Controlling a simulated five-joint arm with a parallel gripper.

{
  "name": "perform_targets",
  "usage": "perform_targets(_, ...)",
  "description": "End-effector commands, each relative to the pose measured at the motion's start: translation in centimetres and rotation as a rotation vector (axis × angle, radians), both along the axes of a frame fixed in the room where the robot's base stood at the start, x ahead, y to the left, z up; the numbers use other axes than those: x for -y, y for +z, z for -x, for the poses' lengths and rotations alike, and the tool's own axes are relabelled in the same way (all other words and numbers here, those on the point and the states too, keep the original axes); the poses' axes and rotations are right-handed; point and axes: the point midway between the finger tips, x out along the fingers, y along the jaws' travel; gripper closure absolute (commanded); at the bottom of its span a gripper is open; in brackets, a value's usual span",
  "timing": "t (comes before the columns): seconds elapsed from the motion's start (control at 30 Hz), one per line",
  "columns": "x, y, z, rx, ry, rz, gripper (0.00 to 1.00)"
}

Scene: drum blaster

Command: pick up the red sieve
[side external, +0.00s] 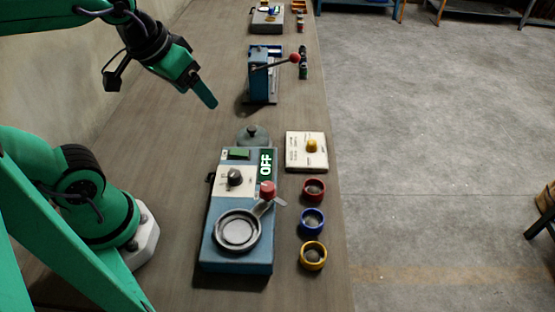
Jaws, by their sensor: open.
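The red sieve (314,186) is a small round ring with a dark inside, sitting on the bench near its right edge. It is the farthest back of a row with a blue sieve (312,217) and a yellow sieve (313,250) in front of it. My gripper (207,98) is in the air at the upper left, well apart from the sieves, and holds nothing visible. It points down and to the right. Its finger gap is hard to make out from this side.
A blue machine (218,255) with an "OFF" sign, a knob and a round tray stands left of the sieves. A pale box (293,160) with a yellow knob sits behind them. Farther back is a blue lever press (259,85). The bench's right edge is close to the sieves.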

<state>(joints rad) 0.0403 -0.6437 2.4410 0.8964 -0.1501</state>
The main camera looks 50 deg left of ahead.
Motion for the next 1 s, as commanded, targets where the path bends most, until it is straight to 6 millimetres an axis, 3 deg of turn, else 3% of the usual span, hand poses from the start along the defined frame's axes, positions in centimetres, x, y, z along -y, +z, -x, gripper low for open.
perform_targets(0.47, 4.7, -2.1, -6.9, -0.167, 0.328, 0.163, 0.27)
perform_targets(0.77, 8.6, -5.2, -10.9, -0.267, 0.56, 0.222, 0.27)
perform_targets(1.0, 12.2, -8.8, -13.4, -0.335, 0.753, 0.242, 0.27)
